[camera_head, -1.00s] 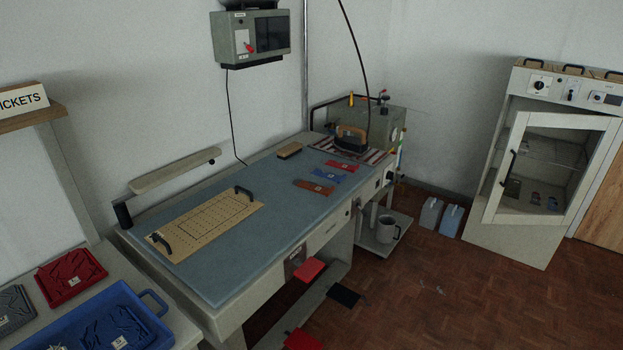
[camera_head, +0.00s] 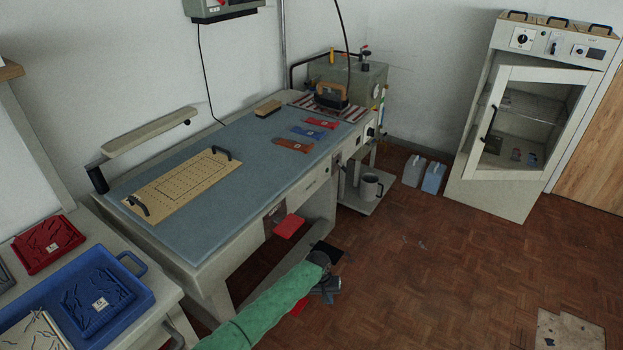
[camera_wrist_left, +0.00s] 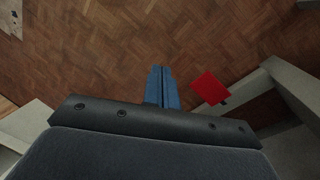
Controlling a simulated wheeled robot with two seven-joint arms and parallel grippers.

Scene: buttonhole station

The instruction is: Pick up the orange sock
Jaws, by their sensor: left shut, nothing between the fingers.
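The orange sock (camera_head: 293,145) lies flat on the blue-grey table top, near its front edge. A blue sock (camera_head: 308,132) and a red sock (camera_head: 322,123) lie in a row behind it. My left gripper (camera_head: 329,290) is in front of the table and lower than its top, over the floor, well apart from the sock. In the left wrist view its blue fingers (camera_wrist_left: 162,87) are together with nothing between them. The sock is not visible in the left wrist view. My right gripper is not in view.
An iron (camera_head: 331,96) stands on a striped pad behind the socks. A perforated board (camera_head: 180,184) with handles lies on the table's left part. A red pedal-like plate (camera_head: 289,226) sits at the table's front. A blue tray (camera_head: 140,300) is at lower left. Floor on the right is mostly clear.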

